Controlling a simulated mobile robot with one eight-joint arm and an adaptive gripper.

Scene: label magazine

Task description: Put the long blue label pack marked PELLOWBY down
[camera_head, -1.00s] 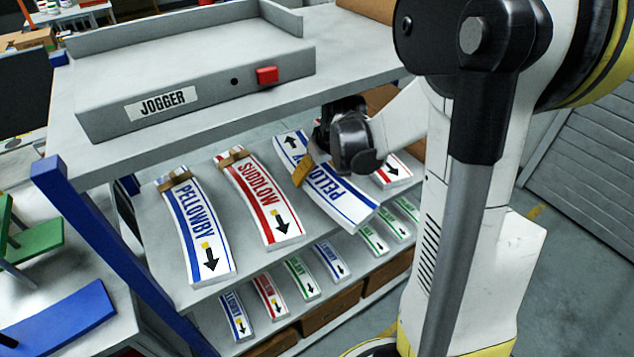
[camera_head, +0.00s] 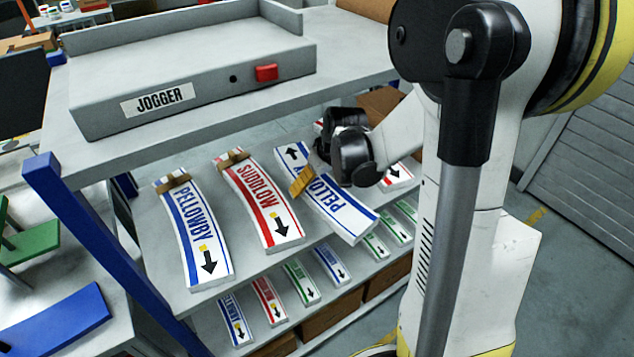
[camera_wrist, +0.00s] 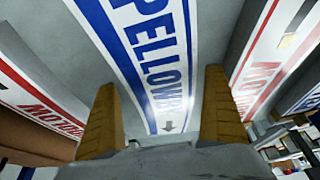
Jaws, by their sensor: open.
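The long PELLOWBY pack (camera_head: 345,212), white with blue stripes and blue lettering, is at the right of the upper label shelf. Its black arrow points to the back, and its near end reaches the shelf's front edge. I cannot tell whether it rests fully on the shelf. My gripper (camera_head: 312,174) is over its middle, with one yellow finger visible beside it; my wrist hides part of the pack.
A red pack (camera_head: 397,175) lies to the right, partly hidden. The JOGGER tray (camera_head: 190,85) stands above. Smaller packs (camera_head: 300,282) fill the lower shelf.

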